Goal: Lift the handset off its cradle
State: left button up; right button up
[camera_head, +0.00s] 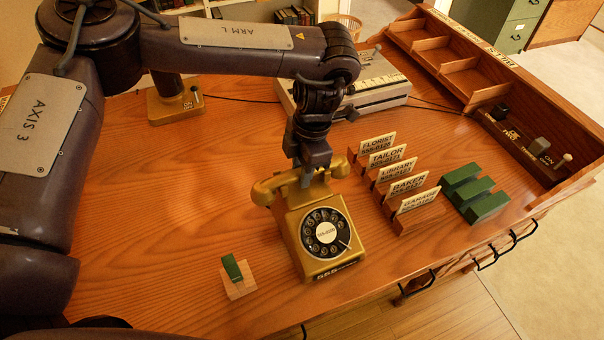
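The gold telephone (293,226) with a black rotary dial stands upright near the front middle of the wooden desk. Its gold handset (284,182) lies across the top, at or very near the cradle, with an earpiece end showing on each side. My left gripper (313,177) points down onto the middle of the handset from above. Its fingertips are at the handset's grip, but I cannot tell whether they are closed on it. The cradle is mostly hidden beneath the handset and gripper. My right gripper is not in view.
Right of the phone stand upright name cards (409,184) in wooden holders and green blocks (473,192). A small wooden block with a green top (236,274) sits front left. Behind are a grey device (378,88) and a gold lamp base (174,106). The desk's left middle is clear.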

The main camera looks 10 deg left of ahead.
pick_arm(q)
grip_shut()
jog(key=shift+r, duration=0.2)
